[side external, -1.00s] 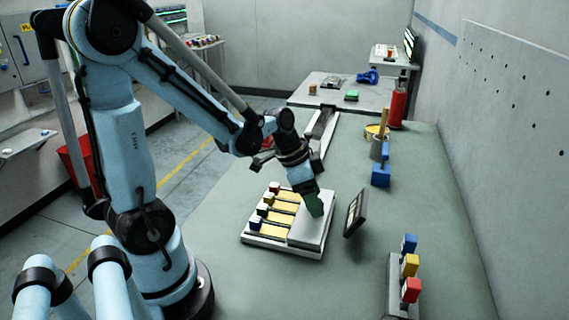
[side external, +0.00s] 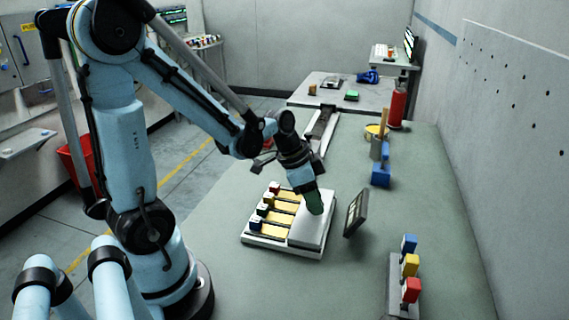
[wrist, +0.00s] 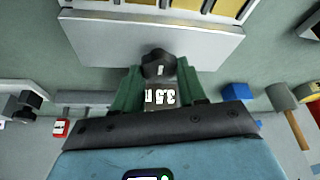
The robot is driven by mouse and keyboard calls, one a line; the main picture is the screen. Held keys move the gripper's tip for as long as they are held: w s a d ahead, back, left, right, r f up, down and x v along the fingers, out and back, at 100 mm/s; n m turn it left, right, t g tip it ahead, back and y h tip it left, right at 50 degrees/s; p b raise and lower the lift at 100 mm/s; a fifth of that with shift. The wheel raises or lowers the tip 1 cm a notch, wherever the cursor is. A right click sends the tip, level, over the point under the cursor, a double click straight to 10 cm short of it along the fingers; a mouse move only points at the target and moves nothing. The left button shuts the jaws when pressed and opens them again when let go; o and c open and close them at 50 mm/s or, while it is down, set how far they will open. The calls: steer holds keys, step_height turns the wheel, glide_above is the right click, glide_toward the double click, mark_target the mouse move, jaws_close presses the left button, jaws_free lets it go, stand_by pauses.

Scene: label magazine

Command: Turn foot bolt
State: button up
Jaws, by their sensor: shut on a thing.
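The label magazine (side external: 312,230) is a pale grey box on the green bench, with several yellow slots and coloured knobs on its left part. In the wrist view its grey side wall (wrist: 110,40) fills the top. The foot bolt (wrist: 158,63) is a dark lobed knob at this wall's lower edge. My gripper (side external: 314,204), with green fingers, points down at the magazine's right part. In the wrist view it is shut on the foot bolt, one finger at each side. A dark part marked "3.5" shows between the fingers. The bolt is hidden in the side view.
A tilted dark panel (side external: 355,213) stands just right of the magazine. A rack with blue, yellow and red blocks (side external: 410,265) is at the front right. A blue block (side external: 381,176) and a red cylinder (side external: 397,108) stand farther back. The bench right of the panel is clear.

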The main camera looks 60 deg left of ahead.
steer(key=n+y, duration=0.2)
steer(key=n, duration=0.3)
steer(key=shift+d+n, duration=0.15)
steer(key=shift+n, duration=0.15)
steer(key=n+y, duration=0.2)
steer(key=n, duration=0.3)
steer(key=n+y, duration=0.1)
steer(key=n, duration=0.2)
steer(key=n+g, duration=0.1)
steer(key=n, duration=0.2)
steer(key=shift+w+d+g+y, duration=0.1)
steer(key=shift+g+y, duration=0.2)
steer(key=shift+y, duration=0.1)
steer(key=shift+n+g+y, duration=0.4)
steer(key=shift+n+g, duration=0.6)
steer(key=shift+n, duration=1.5)
steer(key=o, duration=1.1)
steer(key=shift+c, duration=0.2)
